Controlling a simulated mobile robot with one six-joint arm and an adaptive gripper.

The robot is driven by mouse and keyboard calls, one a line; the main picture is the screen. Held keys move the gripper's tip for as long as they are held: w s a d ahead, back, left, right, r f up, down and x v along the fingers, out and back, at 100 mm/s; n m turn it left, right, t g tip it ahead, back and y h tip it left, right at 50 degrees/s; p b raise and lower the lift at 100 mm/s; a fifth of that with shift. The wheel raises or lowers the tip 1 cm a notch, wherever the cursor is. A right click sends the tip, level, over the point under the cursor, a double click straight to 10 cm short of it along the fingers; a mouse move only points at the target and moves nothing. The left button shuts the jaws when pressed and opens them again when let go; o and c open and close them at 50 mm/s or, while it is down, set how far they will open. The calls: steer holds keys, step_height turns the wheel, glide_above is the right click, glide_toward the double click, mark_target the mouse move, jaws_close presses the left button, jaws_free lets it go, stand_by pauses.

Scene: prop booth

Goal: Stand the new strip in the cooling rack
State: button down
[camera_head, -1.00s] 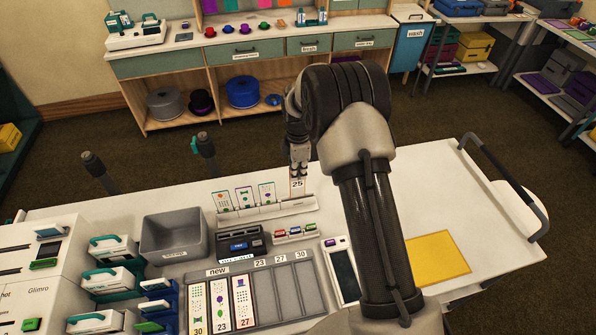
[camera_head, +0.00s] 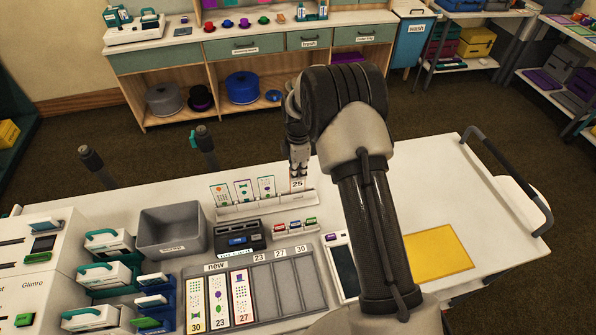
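The white cooling rack (camera_head: 240,209) stands near the back edge of the white worktop. Three printed strips stand upright in its left and middle part. A strip labelled 25 (camera_head: 297,184) is upright at the rack's right end. Its lower part seems to be behind the rack's front lip, but whether it touches the bottom is hidden. My gripper (camera_head: 298,174) points down at this strip's top edge and appears shut on it. The fingertips are small and partly dark.
A tray (camera_head: 288,292) in front holds three strips in its left slots; its right slots are empty. A grey bin (camera_head: 172,230), a dark device (camera_head: 240,236) and small coloured clips (camera_head: 295,225) stand around the rack. A yellow mat (camera_head: 440,252) lies right.

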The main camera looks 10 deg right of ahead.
steer(key=shift+f, duration=0.4)
steer(key=c, duration=1.7)
jaws_free()
step_height(320, 180, up, 12)
steer(key=shift+f, duration=0.25)
steer(key=shift+r, duration=0.3)
